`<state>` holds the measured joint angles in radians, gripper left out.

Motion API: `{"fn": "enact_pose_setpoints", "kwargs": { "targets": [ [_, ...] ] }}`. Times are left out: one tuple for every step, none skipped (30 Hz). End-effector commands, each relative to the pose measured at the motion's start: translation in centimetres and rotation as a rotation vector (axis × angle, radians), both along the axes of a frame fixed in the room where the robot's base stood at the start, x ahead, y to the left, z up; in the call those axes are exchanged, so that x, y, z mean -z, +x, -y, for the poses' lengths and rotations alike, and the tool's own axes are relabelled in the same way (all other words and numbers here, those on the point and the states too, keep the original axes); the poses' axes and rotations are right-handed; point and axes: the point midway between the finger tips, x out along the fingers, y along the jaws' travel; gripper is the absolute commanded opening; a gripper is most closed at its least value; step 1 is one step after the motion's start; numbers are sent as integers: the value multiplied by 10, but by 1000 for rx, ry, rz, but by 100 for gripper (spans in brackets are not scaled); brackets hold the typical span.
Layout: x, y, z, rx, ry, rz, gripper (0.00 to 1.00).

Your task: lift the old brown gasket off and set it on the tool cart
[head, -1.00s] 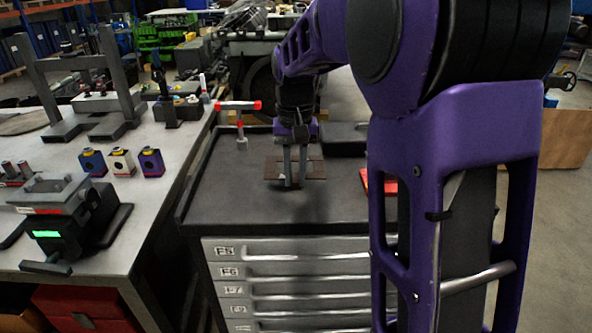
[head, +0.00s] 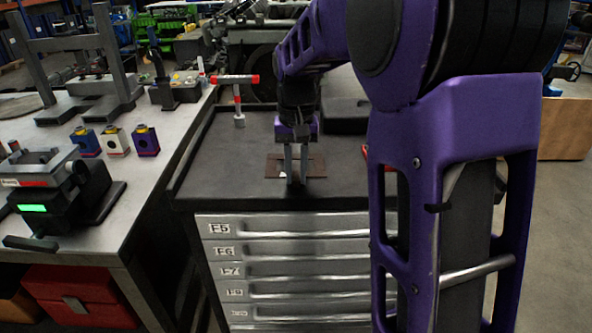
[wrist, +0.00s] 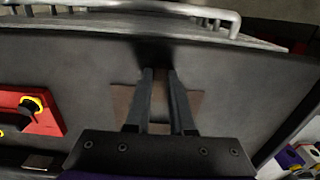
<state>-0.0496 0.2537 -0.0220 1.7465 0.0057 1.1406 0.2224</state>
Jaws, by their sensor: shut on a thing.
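The brown gasket (head: 315,164) is a thin flat rectangular sheet over the dark top of the tool cart (head: 220,160), close to its front edge. My gripper (head: 297,180) points straight down and is shut on the gasket. The cart top (wrist: 240,80) fills most of that view. I cannot tell whether the gasket touches the cart top or hangs just above it.
A red-and-grey T-shaped tool (head: 237,88) stands at the cart's back left. A red item (wrist: 38,112) with a yellow-ringed black knob lies on the cart. A bench (head: 110,185) with small coloured blocks stands left.

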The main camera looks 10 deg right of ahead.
Motion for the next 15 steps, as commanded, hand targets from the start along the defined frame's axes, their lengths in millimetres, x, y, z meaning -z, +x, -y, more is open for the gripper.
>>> {"fn": "enact_pose_setpoints", "kwargs": {
  "targets": [
    [-1, 0, 0, 0, 0, 0, 0],
    [-1, 0, 0, 0, 0, 0, 0],
    [-1, 0, 0, 0, 0, 0, 0],
    [-1, 0, 0, 0, 0, 0, 0],
    [-1, 0, 0, 0, 0, 0, 23],
    [-1, 0, 0, 0, 0, 1, 30],
    [-1, 0, 0, 0, 0, 1, 36],
    [-1, 0, 0, 0, 0, 0, 41],
    [-1, 0, 0, 0, 0, 1, 48],
    [-1, 0, 0, 0, 0, 1, 54],
    [-1, 0, 0, 0, 0, 1, 56],
    [-1, 0, 0, 0, 0, 1, 56],
    [-1, 0, 0, 0, 0, 1, 56],
    [-1, 0, 0, 0, 0, 1, 56],
    [-1, 0, 0, 0, 0, 1, 56]
  ]
}}
